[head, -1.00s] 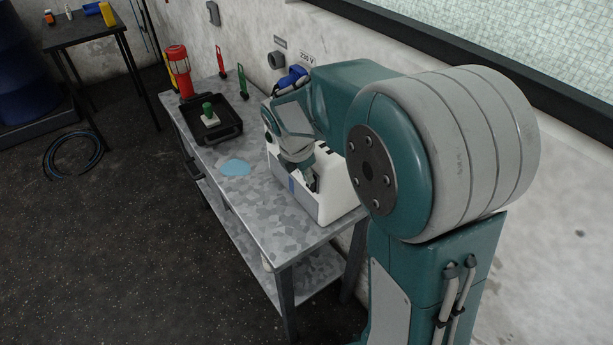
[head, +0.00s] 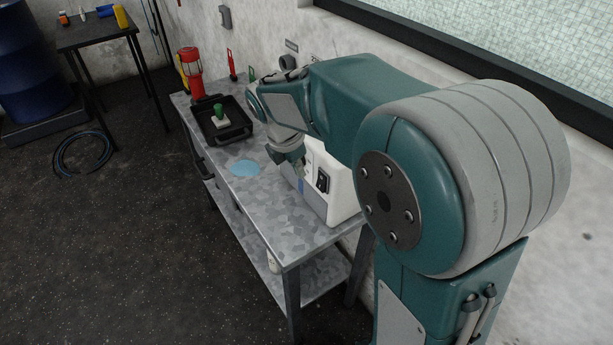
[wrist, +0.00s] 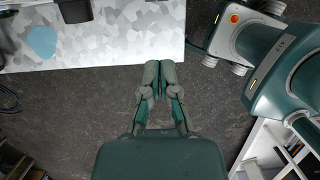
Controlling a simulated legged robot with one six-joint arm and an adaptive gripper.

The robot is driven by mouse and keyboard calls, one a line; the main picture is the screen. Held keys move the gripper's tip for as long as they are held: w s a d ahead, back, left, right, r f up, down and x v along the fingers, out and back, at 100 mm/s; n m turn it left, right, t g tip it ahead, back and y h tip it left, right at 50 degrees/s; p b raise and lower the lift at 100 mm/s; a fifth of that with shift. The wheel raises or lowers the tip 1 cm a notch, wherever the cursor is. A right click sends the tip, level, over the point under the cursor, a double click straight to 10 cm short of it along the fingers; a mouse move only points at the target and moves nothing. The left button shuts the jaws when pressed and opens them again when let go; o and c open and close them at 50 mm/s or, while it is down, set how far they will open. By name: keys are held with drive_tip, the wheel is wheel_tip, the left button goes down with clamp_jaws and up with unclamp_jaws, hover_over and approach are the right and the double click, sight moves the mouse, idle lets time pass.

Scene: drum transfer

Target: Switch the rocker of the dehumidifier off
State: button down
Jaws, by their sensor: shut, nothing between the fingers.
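The dehumidifier (head: 342,192) is a white box on the metal bench, partly hidden behind my arm in the head view. Its black rocker (head: 322,181) shows on the side facing the open floor; which way it is tipped is too small to tell. My gripper (head: 301,170) is just left of the rocker in the head view, apart from it as far as I can see, and partly hidden by my wrist. In the wrist view my gripper (wrist: 159,65) is shut and empty, its fingertips together over dark floor. The dehumidifier is not recognisable there.
The bench (head: 262,207) carries a blue puddle (head: 245,168), a black tray (head: 228,130) with a green-handled object, and a red lantern (head: 193,75). A blue drum (head: 30,65) and a hose coil (head: 82,154) are at left. The floor in front is clear.

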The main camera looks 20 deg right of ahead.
drive_tip(key=d+v, duration=0.1)
drive_tip(key=v, duration=0.5)
drive_tip(key=shift+w+r, duration=0.15)
drive_tip(key=shift+r, duration=0.35)
drive_tip(key=s+d+m+t+y, duration=0.2)
drive_tip(key=s+m+t, duration=0.2)
drive_tip(key=s+m, duration=1.6)
drive_tip(key=shift+s+d+f+m+t+y, duration=0.3)
drive_tip(key=shift+f+m+t, duration=0.1)
drive_tip(key=shift+m, duration=0.4)
